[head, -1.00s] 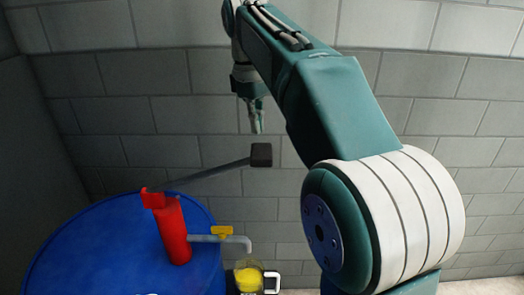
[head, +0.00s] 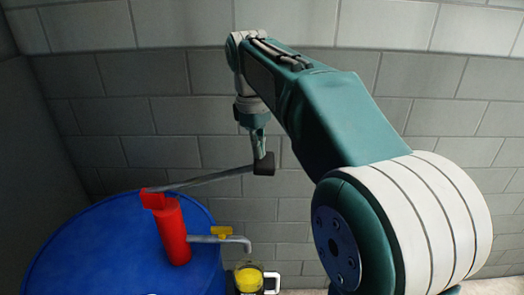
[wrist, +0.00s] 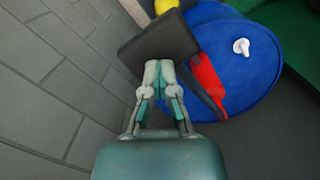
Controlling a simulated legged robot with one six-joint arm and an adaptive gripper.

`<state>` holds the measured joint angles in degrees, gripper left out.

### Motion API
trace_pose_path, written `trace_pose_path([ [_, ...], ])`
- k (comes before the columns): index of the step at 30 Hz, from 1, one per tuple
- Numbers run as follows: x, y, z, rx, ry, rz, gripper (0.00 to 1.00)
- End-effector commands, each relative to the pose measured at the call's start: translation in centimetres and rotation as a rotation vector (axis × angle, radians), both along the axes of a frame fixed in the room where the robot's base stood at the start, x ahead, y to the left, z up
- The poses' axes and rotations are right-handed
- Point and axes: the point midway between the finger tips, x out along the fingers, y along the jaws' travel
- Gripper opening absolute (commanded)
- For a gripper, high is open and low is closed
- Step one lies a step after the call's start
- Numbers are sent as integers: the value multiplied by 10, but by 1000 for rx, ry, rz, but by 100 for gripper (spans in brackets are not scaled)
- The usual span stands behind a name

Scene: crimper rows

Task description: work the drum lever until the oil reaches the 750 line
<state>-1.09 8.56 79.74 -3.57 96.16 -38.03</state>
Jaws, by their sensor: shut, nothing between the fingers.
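The red pump (head: 172,230) stands on the blue drum (head: 110,250). Its grey lever (head: 210,178) runs right and slightly up to a black grip (head: 264,163). My gripper (head: 259,152) is shut and points down at the grip, with its fingertips at or just above it. In the wrist view the closed fingertips (wrist: 158,66) overlap the edge of the black grip (wrist: 158,36), with nothing held between them. A jug (head: 249,280) with yellow oil stands below the spout (head: 248,243). Its scale lines are too small to read, and its bottom is cut off.
A yellow valve handle (head: 222,232) sits on the spout pipe. A white cap (wrist: 241,47) is on the drum top in the wrist view. A grey block wall (head: 150,90) stands close behind the drum and lever.

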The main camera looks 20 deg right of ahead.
Motion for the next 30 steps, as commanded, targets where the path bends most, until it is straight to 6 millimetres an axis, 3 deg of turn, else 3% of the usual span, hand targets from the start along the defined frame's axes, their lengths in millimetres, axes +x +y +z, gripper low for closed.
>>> trace_pose_path([
  [4,0,1,-16,1,3,1,0],
  [10,2,2,-15,1,2,2,0],
  [18,24,19,-6,1,2,2,0],
  [30,24,19,3,1,1,0,0],
])
